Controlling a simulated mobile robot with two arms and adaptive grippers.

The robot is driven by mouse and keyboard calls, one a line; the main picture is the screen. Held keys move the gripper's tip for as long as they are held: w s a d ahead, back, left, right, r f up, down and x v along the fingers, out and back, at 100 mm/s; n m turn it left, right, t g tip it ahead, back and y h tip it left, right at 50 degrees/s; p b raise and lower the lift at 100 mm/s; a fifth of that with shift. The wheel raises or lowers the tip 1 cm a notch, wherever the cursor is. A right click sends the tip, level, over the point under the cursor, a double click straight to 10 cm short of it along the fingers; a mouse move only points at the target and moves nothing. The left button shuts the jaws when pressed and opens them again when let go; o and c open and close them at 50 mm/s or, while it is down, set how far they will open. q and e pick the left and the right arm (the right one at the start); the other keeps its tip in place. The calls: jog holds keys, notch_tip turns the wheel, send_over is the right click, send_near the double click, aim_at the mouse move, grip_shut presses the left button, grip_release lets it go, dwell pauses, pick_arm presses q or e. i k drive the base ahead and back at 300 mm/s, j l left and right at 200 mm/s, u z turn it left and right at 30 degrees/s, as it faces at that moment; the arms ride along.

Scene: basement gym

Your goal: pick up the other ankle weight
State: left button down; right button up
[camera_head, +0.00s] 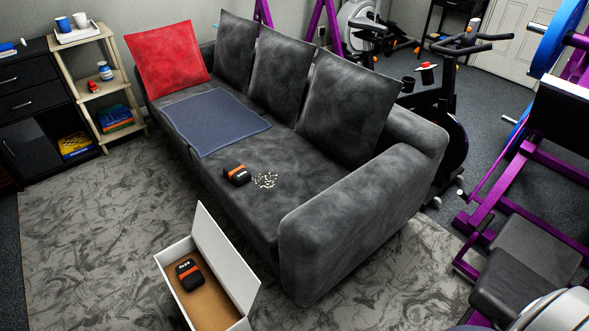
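One black ankle weight with an orange band (237,175) lies on the seat of the grey sofa, near its front edge. A similar black and orange ankle weight (189,274) lies inside an open white box (225,258) with a brown bottom, at the lower middle of the view. The box stands in front of the sofa, its lid raised on the right side. Neither of my grippers shows in the head view.
Purple gym frames (497,180) and an exercise bike (447,100) stand right. A wooden shelf (92,88) stands left. The patterned rug (95,230) is clear left of the box.

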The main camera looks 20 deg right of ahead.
aim_at(237, 173)
jog(key=z, duration=0.25)
jog(key=i+j+z, duration=0.15)
jog(key=z, duration=0.15)
jog(key=i+j+z, duration=0.1)
jog(key=j+z, duration=1.05)
jog(key=k+j+z, duration=0.2)
jog(key=z, duration=0.25)
jog(key=k+j+z, duration=0.15)
jog(key=j, duration=0.25)
jog(key=j+z, duration=0.2)
jog(key=j, duration=0.2)
jog(key=k+j+u, duration=0.1)
jog(key=j, duration=0.5)
jog(key=k+j+u, duration=0.15)
jog(key=j, duration=0.5)
